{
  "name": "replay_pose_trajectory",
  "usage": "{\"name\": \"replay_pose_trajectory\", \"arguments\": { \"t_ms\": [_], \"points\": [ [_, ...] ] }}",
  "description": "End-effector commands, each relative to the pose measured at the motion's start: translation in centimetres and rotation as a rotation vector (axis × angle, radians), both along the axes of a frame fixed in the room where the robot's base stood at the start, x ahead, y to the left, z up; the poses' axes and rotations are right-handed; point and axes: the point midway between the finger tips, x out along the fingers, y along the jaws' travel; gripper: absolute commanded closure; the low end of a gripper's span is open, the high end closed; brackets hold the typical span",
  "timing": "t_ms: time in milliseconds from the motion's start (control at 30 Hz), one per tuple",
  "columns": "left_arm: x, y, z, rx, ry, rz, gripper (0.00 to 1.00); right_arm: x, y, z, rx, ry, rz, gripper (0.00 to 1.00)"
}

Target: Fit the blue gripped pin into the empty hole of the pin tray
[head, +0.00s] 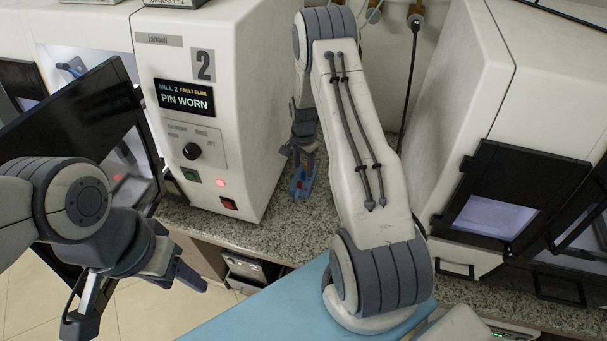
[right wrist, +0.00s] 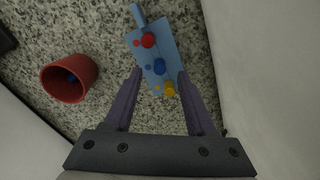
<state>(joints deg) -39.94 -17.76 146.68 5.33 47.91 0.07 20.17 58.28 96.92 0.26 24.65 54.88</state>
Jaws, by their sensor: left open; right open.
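The blue pin tray (right wrist: 168,48) lies on the speckled counter in the right wrist view and also shows in the head view (head: 302,180). It has a handle at its far end and carries red, blue and yellow round pieces, a large and a small one of each colour. The large blue piece (right wrist: 158,66) is near the middle. I cannot make out an empty hole. My right gripper (right wrist: 158,74) is open and empty, its fingers on either side of the tray's near part. Whether they touch it is unclear. My left gripper (head: 138,298) is open and empty, away from the tray.
A red cup (right wrist: 70,78) with something blue inside is left of the tray. Mill 2 (head: 185,110), its display reading "MILL 2 FAULT BLUE PIN WORN", stands left of the tray. Another white machine (head: 455,130) is at right. Speckled counter (right wrist: 35,28) shows around the cup.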

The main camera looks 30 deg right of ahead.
Motion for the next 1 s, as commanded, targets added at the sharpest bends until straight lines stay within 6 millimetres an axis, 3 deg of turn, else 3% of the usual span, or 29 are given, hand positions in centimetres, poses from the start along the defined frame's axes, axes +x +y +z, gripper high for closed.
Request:
{"name": "replay_pose_trajectory", "arguments": {
  "t_ms": [67, 233, 500, 533, 667, 1000],
  "points": [
    [0.0, 0.0, 1.2, 0.000, 0.000, 0.001, 0.44, -0.2, 0.2, -0.9, 0.002, 0.005, 0.000, 0.44],
    [0.0, 0.0, 1.5, 0.000, 0.000, 0.001, 0.44, -0.1, 0.1, -2.9, 0.001, 0.001, 0.000, 0.44],
    [0.0, 0.0, 1.4, 0.000, 0.000, 0.001, 0.44, -0.1, 0.1, -3.2, 0.000, 0.000, 0.001, 0.44],
    [0.0, 0.0, 1.4, 0.000, 0.000, 0.001, 0.44, -0.1, 0.1, -3.2, 0.000, 0.000, 0.001, 0.52],
    [0.0, 0.0, 1.4, 0.000, 0.000, 0.001, 0.44, -0.1, 0.1, -3.2, 0.000, 0.000, 0.001, 1.00],
    [0.0, 0.0, 1.4, 0.000, 0.000, 0.001, 0.44, -0.1, 0.1, -3.2, 0.000, 0.000, 0.001, 1.00]
  ]
}}
